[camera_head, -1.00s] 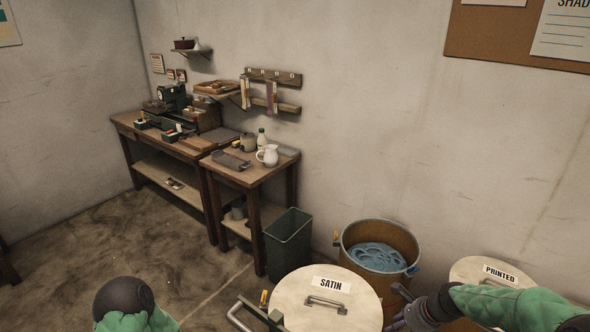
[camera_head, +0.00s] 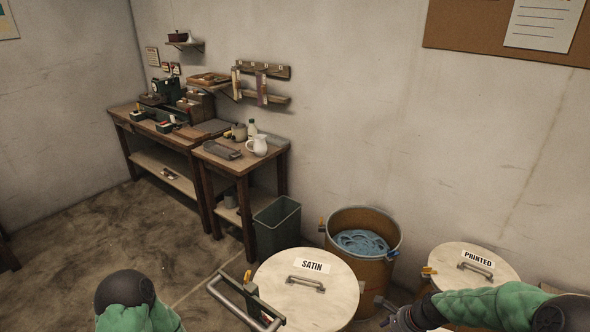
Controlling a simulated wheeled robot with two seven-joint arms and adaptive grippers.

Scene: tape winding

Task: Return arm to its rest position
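My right arm, in a green quilted sleeve, comes in from the right edge. My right gripper (camera_head: 392,318) is at its dark end, low and in front of the open drum; its fingers are small and partly cut off by the bottom edge, so I cannot tell open from shut. My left arm's green sleeve and dark rounded joint show at the bottom left. My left gripper is outside the picture.
An open drum (camera_head: 338,232) with blue coils inside stands between the lidded SATIN drum (camera_head: 335,291) and the lidded PRINTED drum (camera_head: 500,265). A grey metal handle (camera_head: 232,296) shows at the front. A green bin (camera_head: 278,226) and workbenches (camera_head: 205,152) line the wall.

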